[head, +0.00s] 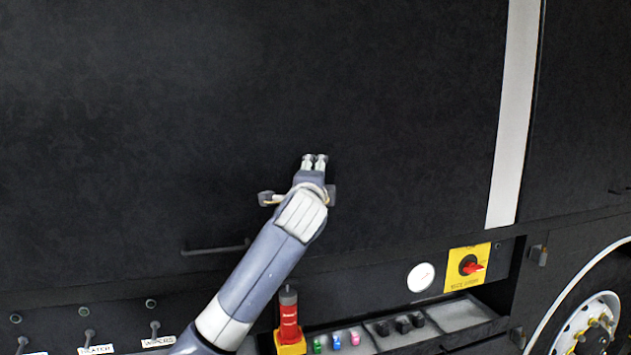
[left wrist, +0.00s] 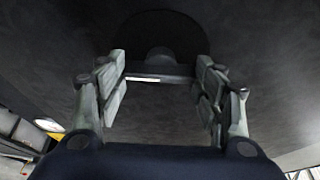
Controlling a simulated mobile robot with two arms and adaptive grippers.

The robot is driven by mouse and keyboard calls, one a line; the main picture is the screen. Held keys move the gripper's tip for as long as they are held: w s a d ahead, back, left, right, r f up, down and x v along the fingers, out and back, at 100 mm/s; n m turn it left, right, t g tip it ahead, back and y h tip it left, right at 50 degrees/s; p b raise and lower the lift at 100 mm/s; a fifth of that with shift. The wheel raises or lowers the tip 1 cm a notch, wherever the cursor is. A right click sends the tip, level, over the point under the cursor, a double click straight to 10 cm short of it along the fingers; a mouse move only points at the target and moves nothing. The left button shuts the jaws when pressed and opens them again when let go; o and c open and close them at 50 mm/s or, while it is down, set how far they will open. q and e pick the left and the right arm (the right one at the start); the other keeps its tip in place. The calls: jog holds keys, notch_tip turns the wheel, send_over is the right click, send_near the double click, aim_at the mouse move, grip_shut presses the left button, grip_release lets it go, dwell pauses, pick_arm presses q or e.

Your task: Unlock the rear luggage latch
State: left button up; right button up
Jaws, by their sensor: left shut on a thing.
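My left gripper (head: 314,161) is at the large black side panel (head: 400,110), its arm reaching up from the lower left. In the left wrist view the two fingers (left wrist: 163,90) stand apart, one on each side of a dark bar-shaped latch handle (left wrist: 160,72), and are shut on it. The handle has a thin pale strip on its front edge. Behind it a darker rounded patch (left wrist: 162,32) shows on the panel. In the head view the latch cannot be made out from the gripper and panel. My right gripper is not in view.
A black bar handle (head: 215,249) is low on the panel. Below are a red rotary switch (head: 470,265) on a yellow plate, a white gauge (head: 421,277), a red tool (head: 289,324) and a shelf (head: 450,317) with small coloured items. A wheel (head: 597,325) is lower right.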

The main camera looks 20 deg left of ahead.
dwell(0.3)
pick_arm(q)
jog(key=o, duration=1)
jog(key=shift+o, duration=0.2)
jog(key=v, duration=1.2)
